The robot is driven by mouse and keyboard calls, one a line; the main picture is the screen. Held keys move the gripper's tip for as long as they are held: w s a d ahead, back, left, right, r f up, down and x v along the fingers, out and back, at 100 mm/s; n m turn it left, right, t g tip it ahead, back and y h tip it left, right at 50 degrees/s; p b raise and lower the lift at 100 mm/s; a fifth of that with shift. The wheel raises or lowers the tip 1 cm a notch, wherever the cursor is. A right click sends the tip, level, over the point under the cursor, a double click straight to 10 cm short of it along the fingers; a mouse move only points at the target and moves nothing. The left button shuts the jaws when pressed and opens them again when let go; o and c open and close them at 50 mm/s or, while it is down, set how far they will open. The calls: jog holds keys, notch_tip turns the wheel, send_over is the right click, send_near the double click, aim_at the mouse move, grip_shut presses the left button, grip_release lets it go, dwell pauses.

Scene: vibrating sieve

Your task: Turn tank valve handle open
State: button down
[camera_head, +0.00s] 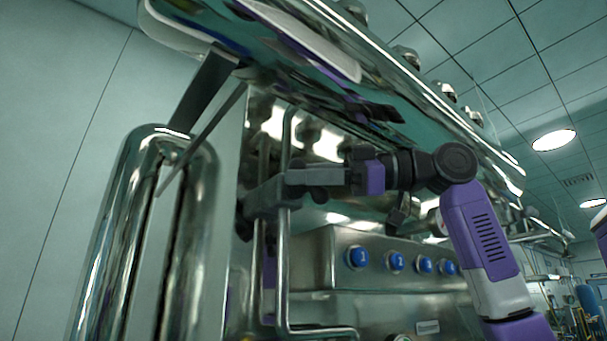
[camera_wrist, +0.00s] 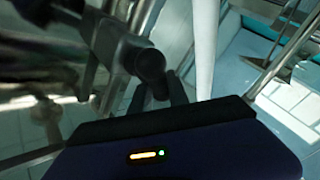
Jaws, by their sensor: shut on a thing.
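My gripper (camera_head: 264,197) reaches left from my purple and black arm, in front of the shiny steel machine. Its jaws are at a vertical steel bar (camera_head: 283,250) in the head view, which partly overlaps them. In the wrist view a dark valve handle (camera_wrist: 150,64) with a rounded end comes in from the upper left. It ends at the dark fingers of my gripper (camera_wrist: 160,92), which are shut on it. The far part of the handle is blurred, and the valve body cannot be made out. The handle cannot be told apart in the head view.
A large polished steel cylinder (camera_head: 120,230) stands at the left. A control box (camera_head: 335,262) with several blue round knobs (camera_head: 396,262) sits below my arm. The long steel sieve trough (camera_head: 400,70) hangs above it. A white post (camera_wrist: 205,50) rises close by in the wrist view.

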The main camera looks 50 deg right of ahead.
jog(key=m+t+y+b, duration=0.1)
jog(key=m+b, duration=0.1)
jog(key=b, duration=0.1)
jog(key=shift+d+f+t, duration=0.1)
jog(key=shift+f+t, duration=0.05)
jog(key=shift+t, duration=0.25)
jog(key=m+t+b, duration=0.2)
jog(key=shift+s+d+b, duration=0.1)
jog(key=shift+d+b, duration=0.05)
jog(key=shift+b, duration=0.15)
jog(key=m+t+b, duration=0.1)
jog(key=m+t+h+b, duration=0.1)
jog(key=m, duration=0.1)
jog(key=m+t+b, duration=0.1)
jog(key=shift+d+r+m+t, duration=0.25)
jog(key=shift+m+t, duration=0.05)
jog(key=shift+m, duration=0.1)
jog(key=shift+s+d+r+m+t+h+b, duration=0.1)
jog(key=shift+m+t+h+b, duration=0.2)
jog(key=shift+m, duration=0.2)
jog(key=shift+d+m+t+h+b, duration=0.1)
jog(key=shift+m+t+h+b, duration=0.1)
jog(key=shift+m+h+b, duration=0.25)
jog(key=shift+r+m, duration=0.1)
jog(key=shift+m, duration=0.15)
jog(key=c, duration=1.3)
grip_release()
